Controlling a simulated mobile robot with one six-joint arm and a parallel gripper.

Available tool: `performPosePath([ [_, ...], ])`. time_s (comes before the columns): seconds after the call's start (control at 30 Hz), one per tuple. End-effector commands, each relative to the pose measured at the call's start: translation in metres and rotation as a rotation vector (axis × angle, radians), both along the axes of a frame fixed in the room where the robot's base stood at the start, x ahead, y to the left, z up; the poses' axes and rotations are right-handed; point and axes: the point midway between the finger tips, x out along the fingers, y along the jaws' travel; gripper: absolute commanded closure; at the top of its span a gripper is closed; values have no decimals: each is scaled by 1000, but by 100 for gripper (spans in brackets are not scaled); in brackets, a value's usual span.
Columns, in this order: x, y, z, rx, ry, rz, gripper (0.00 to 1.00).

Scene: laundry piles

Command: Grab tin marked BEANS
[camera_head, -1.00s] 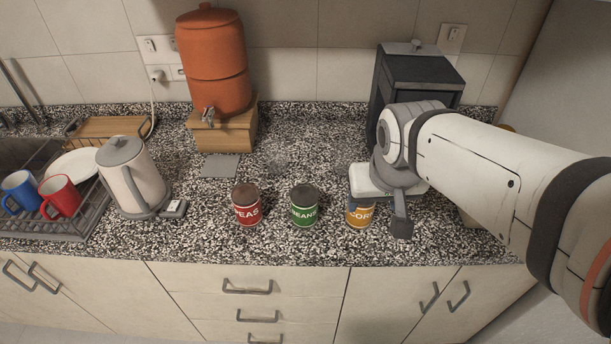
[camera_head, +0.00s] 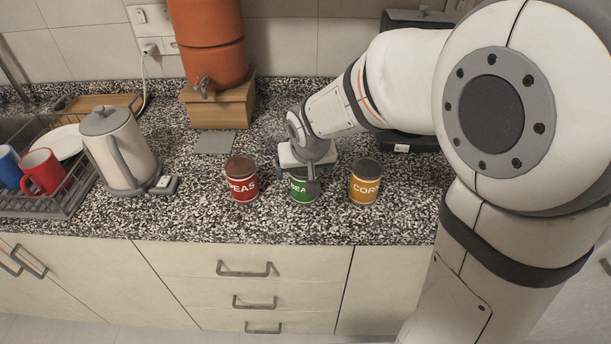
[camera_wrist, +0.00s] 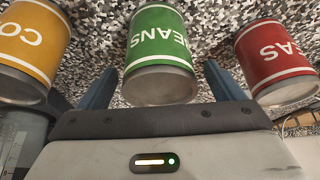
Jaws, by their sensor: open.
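The green tin marked BEANS (camera_head: 302,193) stands upright on the speckled counter, in the middle of a row of three tins. In the head view my gripper (camera_head: 313,183) is at it and hides its top and part of its label. In the wrist view the BEANS tin (camera_wrist: 160,45) lies ahead between my two fingers (camera_wrist: 165,88), which are apart, one on each side. My gripper is open and holds nothing. Whether a finger touches the tin I cannot tell.
The red PEAS tin (camera_head: 242,183) stands close on the left and the yellow CORN tin (camera_head: 365,184) on the right. A kettle (camera_head: 118,150) and a dish rack (camera_head: 60,205) are further left. A wooden stand (camera_head: 220,108) with an orange dispenser (camera_head: 208,45) stands behind.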

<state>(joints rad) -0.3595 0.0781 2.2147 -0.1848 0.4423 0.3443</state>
Motion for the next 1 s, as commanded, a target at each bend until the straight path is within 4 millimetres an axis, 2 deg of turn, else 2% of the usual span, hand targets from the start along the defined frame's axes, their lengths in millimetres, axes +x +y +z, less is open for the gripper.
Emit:
performPosePath([
  [0.13, 6, 0, -14, 0, 1, -1, 12],
  [0.4, 7, 0, -17, 1, -1, -2, 12],
  [1.0, 7, 0, -16, 0, -1, -3, 61],
])
